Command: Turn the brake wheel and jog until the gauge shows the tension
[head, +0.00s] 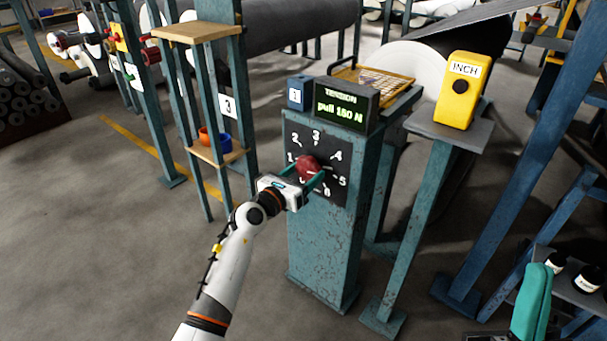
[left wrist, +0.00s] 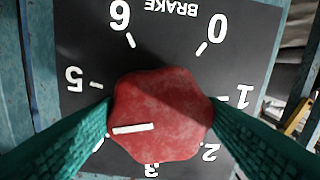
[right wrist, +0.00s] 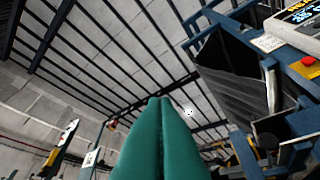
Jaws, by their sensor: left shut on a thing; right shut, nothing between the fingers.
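The red brake wheel (head: 308,166) sits on a dark dial plate numbered 0 to 6 on the front of a teal post. My left gripper (head: 309,179) is shut on it; in the left wrist view its fingers grip both sides of the wheel (left wrist: 165,105). The wheel's white mark points near the 4, which a finger mostly hides. The tension gauge (head: 341,107) above has green text, "pull" with a blurred number around 150 or 180. The yellow INCH box (head: 460,90) with a black button stands on a stand to the right. My right gripper (head: 537,290) is shut and empty, low at right.
A blue block marked 1 (head: 297,92) sits beside the gauge. A shelf stand marked 3 at left holds an orange and a blue ring (head: 222,143). A slanting blue frame beam (head: 535,140) stands between the INCH stand and the right side. Large grey rolls lie behind.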

